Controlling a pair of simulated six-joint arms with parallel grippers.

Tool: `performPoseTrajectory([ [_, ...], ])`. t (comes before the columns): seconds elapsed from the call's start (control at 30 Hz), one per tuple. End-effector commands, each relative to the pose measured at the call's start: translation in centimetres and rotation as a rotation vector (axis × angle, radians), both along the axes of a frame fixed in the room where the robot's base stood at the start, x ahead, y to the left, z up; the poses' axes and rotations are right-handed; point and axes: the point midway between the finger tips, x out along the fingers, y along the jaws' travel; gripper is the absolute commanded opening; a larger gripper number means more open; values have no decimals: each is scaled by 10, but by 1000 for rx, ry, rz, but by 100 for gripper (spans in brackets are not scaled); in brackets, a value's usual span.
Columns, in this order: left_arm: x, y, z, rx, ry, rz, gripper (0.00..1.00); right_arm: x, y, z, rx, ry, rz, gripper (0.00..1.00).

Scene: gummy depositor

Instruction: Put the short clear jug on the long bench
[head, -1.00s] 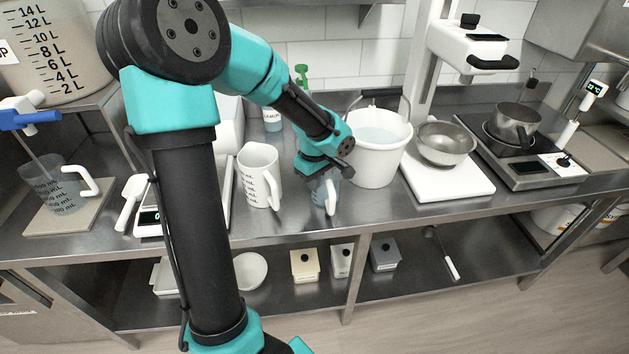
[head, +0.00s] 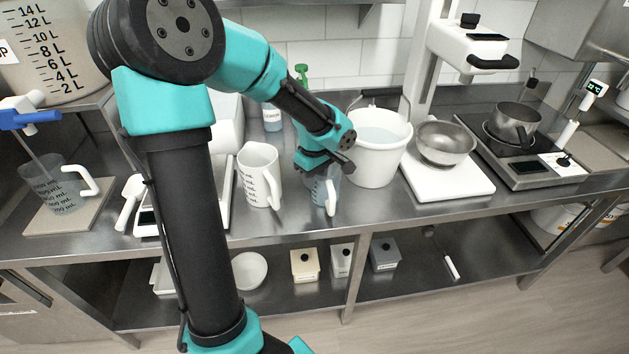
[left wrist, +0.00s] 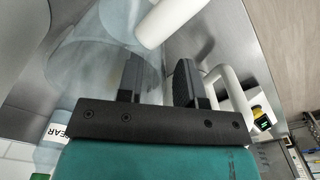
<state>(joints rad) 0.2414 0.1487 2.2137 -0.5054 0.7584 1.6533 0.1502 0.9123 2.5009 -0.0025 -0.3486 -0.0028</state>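The short clear jug (head: 322,187) with a white handle stands upright on the long steel bench (head: 290,225), between the white jug and the white bucket. My left gripper (head: 322,170) is at the jug's top and hides part of its rim. In the left wrist view the gripper (left wrist: 158,82) has its two dark fingers well apart. The clear jug (left wrist: 85,55) lies behind the left finger there, with its wall near the gap; I cannot tell whether either finger touches it. My right gripper is not in view.
A tall white measuring jug (head: 258,175) stands close left, and a white bucket (head: 380,160) close right. A steel bowl (head: 445,143) sits on a white scale. Another clear jug (head: 55,187) stands far left. Bare bench lies in front of the short jug.

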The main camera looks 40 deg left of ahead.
Motion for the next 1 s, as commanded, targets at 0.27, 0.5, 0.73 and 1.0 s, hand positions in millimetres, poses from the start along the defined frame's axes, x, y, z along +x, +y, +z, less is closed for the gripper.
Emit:
performPoseTrajectory([
  [0.27,0,0,51,0,-6,1,34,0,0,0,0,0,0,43],
  [0.5,0,0,92,0,-4,1,34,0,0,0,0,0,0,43],
  [0.73,0,0,107,0,-1,0,34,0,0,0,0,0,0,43],
  [1.0,0,0,107,0,0,1,34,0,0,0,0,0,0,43],
])
